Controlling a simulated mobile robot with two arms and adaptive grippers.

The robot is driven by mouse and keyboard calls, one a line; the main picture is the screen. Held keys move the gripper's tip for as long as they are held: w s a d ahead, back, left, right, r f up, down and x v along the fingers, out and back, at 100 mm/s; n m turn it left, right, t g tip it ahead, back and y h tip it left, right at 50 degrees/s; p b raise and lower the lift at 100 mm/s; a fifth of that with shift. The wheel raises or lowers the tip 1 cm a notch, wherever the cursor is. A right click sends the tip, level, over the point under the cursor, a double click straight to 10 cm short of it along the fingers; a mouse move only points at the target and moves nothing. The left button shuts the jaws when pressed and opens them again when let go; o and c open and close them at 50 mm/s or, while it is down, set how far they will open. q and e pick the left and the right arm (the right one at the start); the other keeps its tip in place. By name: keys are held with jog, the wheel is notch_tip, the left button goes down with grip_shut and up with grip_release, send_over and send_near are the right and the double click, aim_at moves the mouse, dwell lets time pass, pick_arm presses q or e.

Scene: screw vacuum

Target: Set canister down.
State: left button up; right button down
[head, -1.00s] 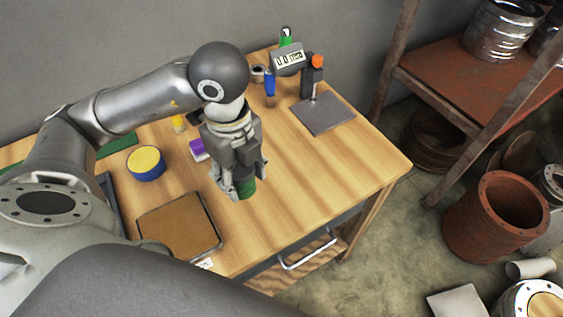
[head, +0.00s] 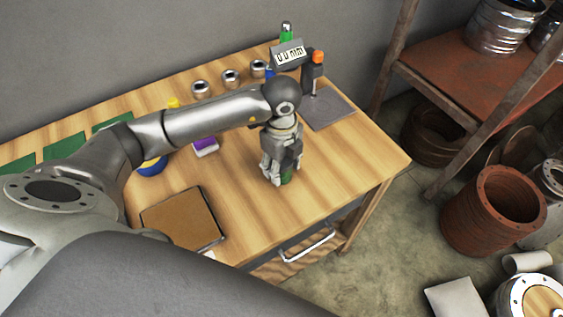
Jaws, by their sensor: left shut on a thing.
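My right gripper is not in view.
A height gauge (head: 290,55) with a grey base plate (head: 327,108) stands behind the gripper. Several metal rings (head: 231,78) line the back. A purple-and-white block (head: 205,146) and a brown tray (head: 183,220) are to the left. The table's right side is clear.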

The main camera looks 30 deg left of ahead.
pick_arm(q)
jog(key=shift+f, duration=0.1)
jog(key=shift+f, duration=0.15)
jog(key=o, duration=1.1)
jog(key=shift+c, duration=0.2)
jog(key=shift+r, duration=0.45)
notch_tip(320, 180, up, 10)
jog(key=shift+r+b, duration=0.1)
jog(key=shift+b, duration=0.3)
jog(key=shift+r, duration=0.65)
